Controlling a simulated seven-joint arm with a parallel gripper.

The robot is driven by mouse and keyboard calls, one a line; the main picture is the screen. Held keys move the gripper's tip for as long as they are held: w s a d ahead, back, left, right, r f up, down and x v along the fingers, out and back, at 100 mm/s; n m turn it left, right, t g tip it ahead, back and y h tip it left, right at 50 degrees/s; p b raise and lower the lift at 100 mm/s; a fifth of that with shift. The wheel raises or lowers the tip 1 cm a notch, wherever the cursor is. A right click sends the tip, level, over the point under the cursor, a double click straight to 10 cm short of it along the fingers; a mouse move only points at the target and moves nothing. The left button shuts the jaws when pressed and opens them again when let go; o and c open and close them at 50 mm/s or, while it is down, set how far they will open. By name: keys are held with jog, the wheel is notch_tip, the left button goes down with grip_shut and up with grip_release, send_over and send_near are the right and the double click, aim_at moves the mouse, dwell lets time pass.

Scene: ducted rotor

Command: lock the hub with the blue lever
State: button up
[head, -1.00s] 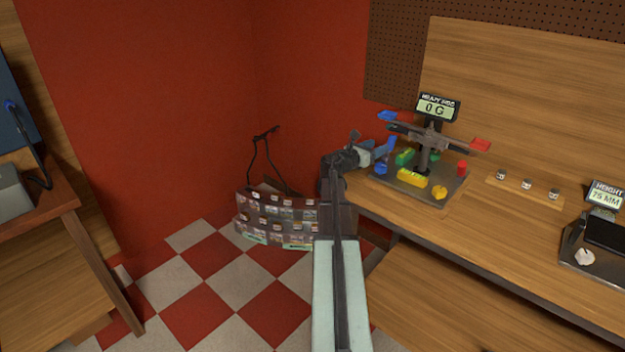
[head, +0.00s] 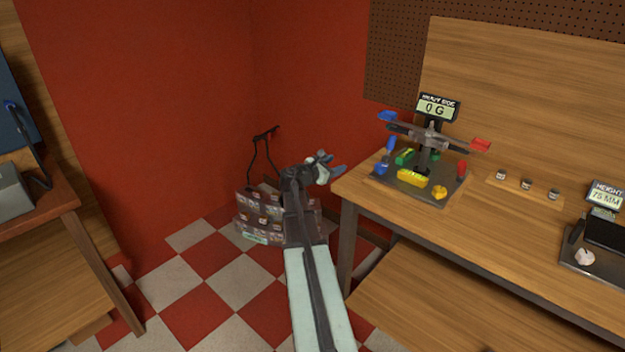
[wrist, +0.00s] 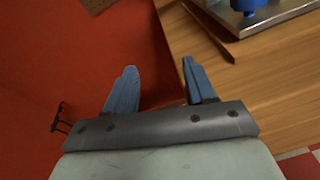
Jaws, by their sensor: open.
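The rotor rig (head: 430,137) stands on a metal base plate (head: 407,190) at the bench's left end, with grey arms carrying a blue tip and a red tip. The blue lever (head: 391,145) stands nearly upright at the left of the rig. A blue knob (head: 380,168) sits below it; a blue part (wrist: 247,4) shows at the top of the wrist view, cut off. My gripper (head: 334,164) is open and empty, left of the plate and apart from the lever. Its blue-grey fingers (wrist: 160,66) show spread in the wrist view. The hub's locking detail is too small to tell.
A display (head: 436,107) behind the rig reads 0 G. Green, yellow and red parts crowd the plate. Several small weights (head: 527,184) and a height gauge (head: 605,196) stand farther right. The bench edge (head: 400,226) lies right of my gripper; a rack (head: 258,215) stands beyond my arm.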

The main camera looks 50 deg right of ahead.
jog(key=w+a+f+m+t+y, duration=0.1)
jog(key=w+a+f, duration=0.3)
jog(key=a+f, duration=0.1)
jog(key=shift+w+a, duration=0.25)
jog(key=shift+a, duration=0.2)
jog(key=n+g+h, duration=0.3)
send_near(395, 138)
jog(key=d, duration=1.2)
jog(key=shift+s+f, duration=0.25)
jog(key=shift+s, duration=0.05)
jog(key=shift+c, duration=0.4)
grip_shut()
